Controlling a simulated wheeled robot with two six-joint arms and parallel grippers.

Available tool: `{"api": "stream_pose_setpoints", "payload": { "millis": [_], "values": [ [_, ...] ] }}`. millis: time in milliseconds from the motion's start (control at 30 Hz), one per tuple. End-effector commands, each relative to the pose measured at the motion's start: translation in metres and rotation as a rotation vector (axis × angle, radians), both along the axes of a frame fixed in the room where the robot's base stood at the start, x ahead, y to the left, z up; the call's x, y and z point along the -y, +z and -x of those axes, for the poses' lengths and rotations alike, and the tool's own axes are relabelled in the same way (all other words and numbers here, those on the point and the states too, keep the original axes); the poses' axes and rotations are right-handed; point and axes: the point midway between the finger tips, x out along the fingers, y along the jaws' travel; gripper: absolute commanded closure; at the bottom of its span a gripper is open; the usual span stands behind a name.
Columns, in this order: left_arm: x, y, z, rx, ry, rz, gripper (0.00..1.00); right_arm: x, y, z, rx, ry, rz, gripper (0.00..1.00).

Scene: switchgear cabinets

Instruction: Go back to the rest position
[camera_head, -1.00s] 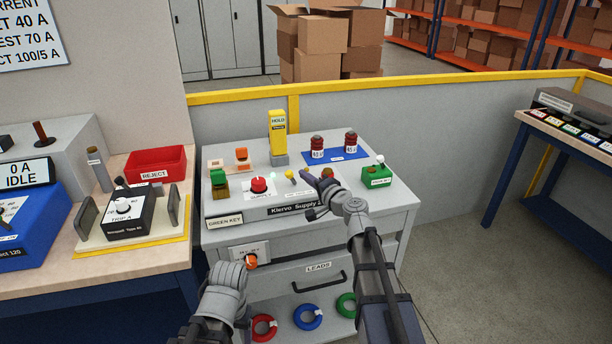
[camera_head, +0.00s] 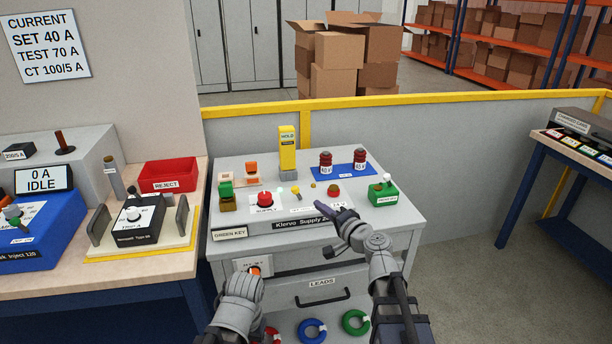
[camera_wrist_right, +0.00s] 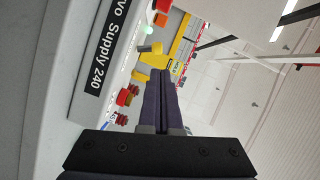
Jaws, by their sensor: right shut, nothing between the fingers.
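My left arm (camera_head: 240,305) comes up from the bottom, in front of the cabinet's upper drawer. Its fingers are hidden behind the wrist, close to an orange knob (camera_head: 254,270).
The cabinet top holds a red SUPPLY knob (camera_head: 264,198), a yellow HOLD post (camera_head: 287,148), red fuses on a blue mat (camera_head: 343,171) and a green block (camera_head: 383,196). A workbench (camera_head: 60,278) stands left.

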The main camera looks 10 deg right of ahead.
Motion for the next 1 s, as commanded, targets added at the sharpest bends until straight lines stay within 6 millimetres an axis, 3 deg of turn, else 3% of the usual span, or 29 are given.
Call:
{"api": "stream_pose_setpoints", "payload": {
  "millis": [133, 200, 300, 367, 500, 633, 800, 1000],
  "values": [
    [0.000, 0.012, 0.000, 0.000, 0.000, 0.000, 0.29, -0.072, -0.023, 0.028, -0.082, 0.221, 0.186, 1.00],
    [0.000, 0.018, 0.000, 0.000, 0.000, 0.000, 0.29, -0.111, -0.045, 0.054, -0.153, 0.368, 0.318, 1.00],
    [0.000, 0.026, 0.000, 0.000, 0.000, 0.000, 0.29, -0.150, -0.081, 0.100, -0.273, 0.568, 0.525, 1.00],
    [0.000, 0.030, 0.000, 0.000, 0.000, 0.000, 0.29, -0.162, -0.101, 0.128, -0.354, 0.673, 0.651, 1.00],
    [0.000, 0.040, 0.000, 0.000, 0.000, 0.000, 0.29, -0.162, -0.134, 0.190, -0.554, 0.859, 0.937, 1.00],
    [0.000, 0.047, 0.000, 0.000, 0.000, 0.000, 0.29, -0.142, -0.145, 0.231, -0.721, 0.946, 1.156, 1.00],
    [0.000, 0.051, 0.000, 0.000, 0.000, 0.000, 0.29, -0.120, -0.144, 0.257, -0.863, 0.975, 1.330, 1.00],
    [0.000, 0.052, 0.000, 0.000, 0.000, 0.000, 0.29, -0.112, -0.142, 0.265, -0.912, 0.974, 1.385, 1.00]
  ]
}}
